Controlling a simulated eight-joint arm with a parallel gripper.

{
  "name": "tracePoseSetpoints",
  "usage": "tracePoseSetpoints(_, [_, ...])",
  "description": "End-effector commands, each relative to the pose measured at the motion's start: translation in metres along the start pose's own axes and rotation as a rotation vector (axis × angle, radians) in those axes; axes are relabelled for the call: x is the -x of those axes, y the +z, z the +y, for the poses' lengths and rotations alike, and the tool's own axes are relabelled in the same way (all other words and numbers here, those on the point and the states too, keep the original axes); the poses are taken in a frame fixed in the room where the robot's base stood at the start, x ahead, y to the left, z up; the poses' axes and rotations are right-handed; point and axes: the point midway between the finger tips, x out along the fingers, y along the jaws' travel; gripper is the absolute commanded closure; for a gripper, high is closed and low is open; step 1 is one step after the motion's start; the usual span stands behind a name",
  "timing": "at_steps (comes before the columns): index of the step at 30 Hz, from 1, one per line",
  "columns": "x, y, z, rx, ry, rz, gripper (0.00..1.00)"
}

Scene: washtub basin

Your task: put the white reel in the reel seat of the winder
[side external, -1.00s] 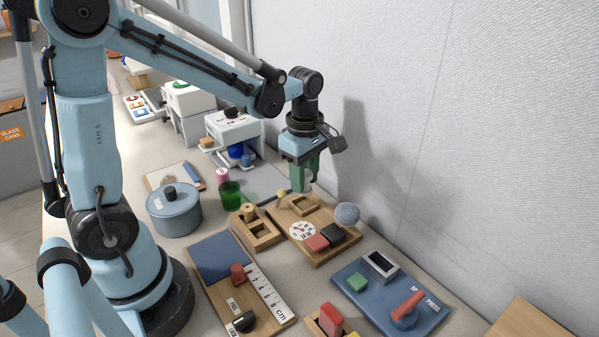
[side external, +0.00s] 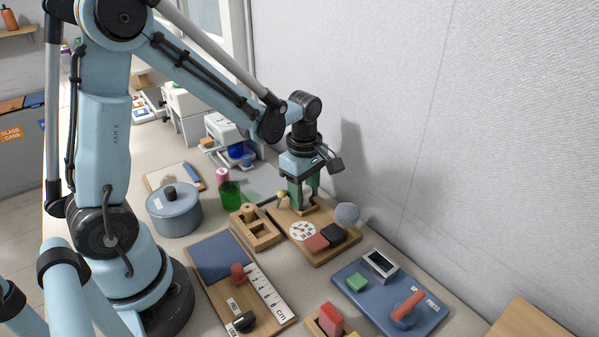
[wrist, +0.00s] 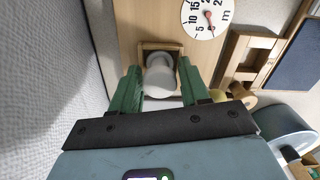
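In the wrist view my gripper (wrist: 160,82) points down, with the reel over or inside the square wooden reel seat (wrist: 146,47). The seat is at the far end of the winder (side external: 326,259), a wooden board with a white dial (side external: 302,231). In the side view the fingers hide most of the reel and seat, and how deep the reel sits is unclear.
A grey-blue ball (side external: 347,213), a red block (side external: 317,243) and a black block (side external: 332,234) are on or beside the winder. A wooden tray with openings (side external: 262,240) stands to its left. A green cup (side external: 229,194) is farther back. The wall is close on the right.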

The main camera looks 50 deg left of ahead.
Motion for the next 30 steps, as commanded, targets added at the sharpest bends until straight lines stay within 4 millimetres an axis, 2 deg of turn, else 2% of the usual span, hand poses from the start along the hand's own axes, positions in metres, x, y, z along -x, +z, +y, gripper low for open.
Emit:
tracePoseSetpoints(11, [0.006, 0.0, 0.0, 0.0, 0.0, 0.0, 0.55])
tracePoseSetpoints(14, [0.017, 0.0, 0.0, 0.0, 0.0, 0.0, 0.55])
tracePoseSetpoints(30, [0.1, 0.0, 0.0, 0.0, 0.0, 0.0, 0.55])
